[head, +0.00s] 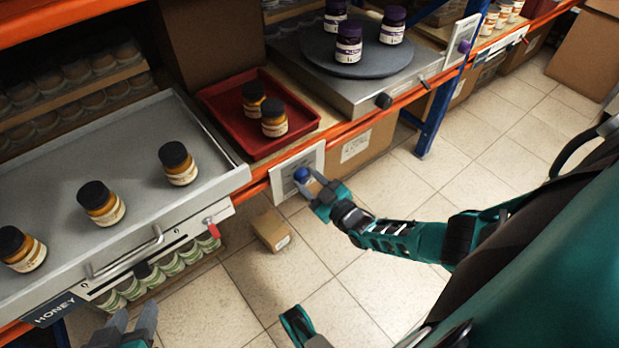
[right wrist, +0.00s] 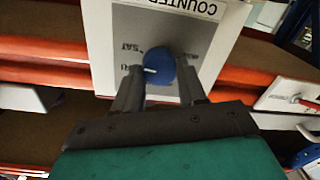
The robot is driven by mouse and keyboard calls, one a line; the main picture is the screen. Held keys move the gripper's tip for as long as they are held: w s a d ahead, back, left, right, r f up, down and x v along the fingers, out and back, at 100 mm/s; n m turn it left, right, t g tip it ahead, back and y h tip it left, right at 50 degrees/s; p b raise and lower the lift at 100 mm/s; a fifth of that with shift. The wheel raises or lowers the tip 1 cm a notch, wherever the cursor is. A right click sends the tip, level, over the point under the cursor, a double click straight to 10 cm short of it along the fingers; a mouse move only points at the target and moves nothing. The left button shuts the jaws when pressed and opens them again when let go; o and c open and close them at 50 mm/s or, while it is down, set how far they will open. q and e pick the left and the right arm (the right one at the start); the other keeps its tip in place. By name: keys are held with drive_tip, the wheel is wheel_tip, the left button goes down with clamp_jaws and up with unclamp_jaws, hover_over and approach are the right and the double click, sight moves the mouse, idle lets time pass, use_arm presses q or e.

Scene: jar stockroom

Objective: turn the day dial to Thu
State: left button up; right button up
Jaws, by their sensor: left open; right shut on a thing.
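The day dial is a blue round knob (head: 301,174) on a white-framed grey plate (head: 284,184) fixed to the orange shelf beam. In the right wrist view the dial (right wrist: 183,82) sits between my right fingers, and its white mark points left, at a partly hidden label ending in "RI". "SAT" is readable just above that label; other labels are hidden or unclear. My right gripper (head: 312,186) is shut on the dial. My left gripper (head: 131,324) is open and empty at the bottom left, apart from the shelves, near the honey tray's front.
A grey tray (head: 120,150) with amber jars and a red lever (head: 211,228) is at left. A red tray (head: 240,88) holds two jars. A round turntable (head: 357,58) carries purple jars. A small cardboard box (head: 271,230) is on the floor below the dial.

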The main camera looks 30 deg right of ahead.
drive_tip(key=n, duration=0.6)
drive_tip(key=shift+s, duration=0.1)
drive_tip(key=n, duration=0.6)
drive_tip(key=shift+a+f+h, duration=0.1)
drive_tip(key=shift+f+h, duration=0.05)
drive_tip(key=shift+h, duration=0.15)
use_arm(q)
drive_tip(key=shift+w, duration=0.1)
use_arm(e)
drive_tip(key=shift+n, duration=1)
drive_tip(key=o, duration=1.1)
drive_tip(key=shift+c, duration=0.2)
drive_tip(key=shift+s, duration=0.3)
use_arm(q)
drive_tip(key=a+r+p, duration=0.1)
drive_tip(key=p, duration=0.2)
drive_tip(key=shift+r, duration=0.3)
use_arm(e)
drive_tip(key=s+d, duration=0.1)
drive_tip(key=s, duration=1.1)
drive_tip(key=shift+r, duration=0.35)
